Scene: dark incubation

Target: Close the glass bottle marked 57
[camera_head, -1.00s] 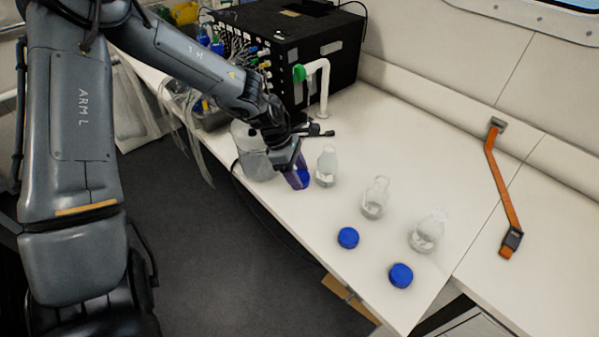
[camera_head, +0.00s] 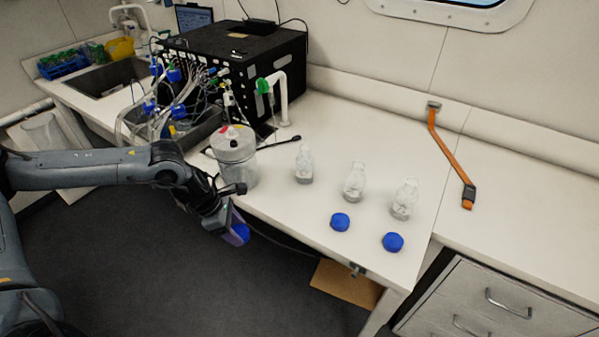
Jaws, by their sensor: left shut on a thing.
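Three clear glass bottles stand upright in a slanting row on the white bench: a left one (camera_head: 304,166), a middle one (camera_head: 354,184) and a right one (camera_head: 403,201). They look uncapped, and no number can be read on them. Two blue caps lie on the bench in front of them, one (camera_head: 340,222) near the middle bottle and one (camera_head: 393,242) near the right bottle. My left gripper (camera_head: 235,226) is shut on a blue cap (camera_head: 241,234), in front of the bench's front edge and apart from the bottles. My right gripper is out of view.
A lidded clear vessel (camera_head: 235,157) stands just behind my left gripper. Behind it are a black box (camera_head: 262,75) with tubes and a white bent pipe (camera_head: 282,98) with a green part. An orange strap (camera_head: 447,157) lies at the right. Bench behind the bottles is clear.

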